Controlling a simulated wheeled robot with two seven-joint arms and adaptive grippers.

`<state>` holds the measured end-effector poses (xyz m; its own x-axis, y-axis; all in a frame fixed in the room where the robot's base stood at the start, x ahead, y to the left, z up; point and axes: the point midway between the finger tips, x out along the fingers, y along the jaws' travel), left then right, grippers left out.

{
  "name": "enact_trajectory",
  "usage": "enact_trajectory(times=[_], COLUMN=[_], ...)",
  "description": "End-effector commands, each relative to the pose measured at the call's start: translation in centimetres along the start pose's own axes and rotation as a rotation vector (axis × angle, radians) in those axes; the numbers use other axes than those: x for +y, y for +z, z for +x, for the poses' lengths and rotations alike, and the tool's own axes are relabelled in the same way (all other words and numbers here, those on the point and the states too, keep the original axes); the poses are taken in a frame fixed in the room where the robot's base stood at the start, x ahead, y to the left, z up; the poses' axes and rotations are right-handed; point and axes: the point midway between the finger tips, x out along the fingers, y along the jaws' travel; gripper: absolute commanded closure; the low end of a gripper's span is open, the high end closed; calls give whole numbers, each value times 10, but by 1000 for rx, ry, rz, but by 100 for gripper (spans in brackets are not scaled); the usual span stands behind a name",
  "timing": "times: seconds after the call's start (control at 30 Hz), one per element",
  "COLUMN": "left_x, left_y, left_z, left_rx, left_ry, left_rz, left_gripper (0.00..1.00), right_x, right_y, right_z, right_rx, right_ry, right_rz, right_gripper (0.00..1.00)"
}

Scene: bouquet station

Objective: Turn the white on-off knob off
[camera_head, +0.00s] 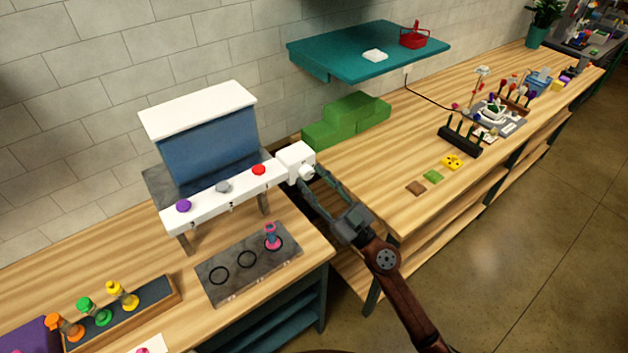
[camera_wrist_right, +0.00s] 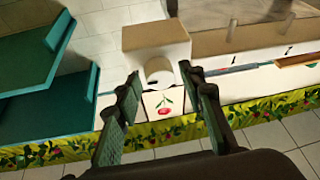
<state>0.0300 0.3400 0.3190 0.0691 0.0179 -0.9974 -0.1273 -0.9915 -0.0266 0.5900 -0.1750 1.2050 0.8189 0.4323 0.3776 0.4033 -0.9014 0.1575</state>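The white on-off knob (camera_wrist_right: 158,72) is a round white piece on the front of a white box (camera_wrist_right: 157,45) in the right wrist view. In the head view the white box (camera_head: 295,158) sits at the right end of the white panel of the blue-and-white machine. My right gripper (camera_head: 308,174) reaches it from the lower right, and its fingers partly hide the knob there. In the right wrist view my right gripper (camera_wrist_right: 160,79) is open, one finger on each side of the knob. I cannot tell whether the fingers touch it. My left gripper is not in view.
The white panel (camera_head: 240,191) carries purple, grey and red buttons. Below it, a dark plate (camera_head: 230,290) with rings holds a pink piece (camera_head: 272,236). A gap separates this table from the long wooden counter (camera_head: 385,190). A teal shelf (camera_head: 335,58) is above green steps (camera_head: 345,120).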

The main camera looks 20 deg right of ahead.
Motion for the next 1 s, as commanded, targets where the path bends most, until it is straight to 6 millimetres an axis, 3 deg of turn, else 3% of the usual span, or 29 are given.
enact_trajectory(times=[0.47,0.77,1.0], left_x=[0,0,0], left_y=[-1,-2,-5], left_z=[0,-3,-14], left_rx=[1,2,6], left_ry=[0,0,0], left_rz=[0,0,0], left_gripper=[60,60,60], right_x=[0,1,2], right_y=[0,-1,-3], right_z=[0,0,1], right_rx=[0,-2,-13], right_ry=[0,-13,-67], right_rz=[0,-32,-155], right_gripper=[98,98,98])
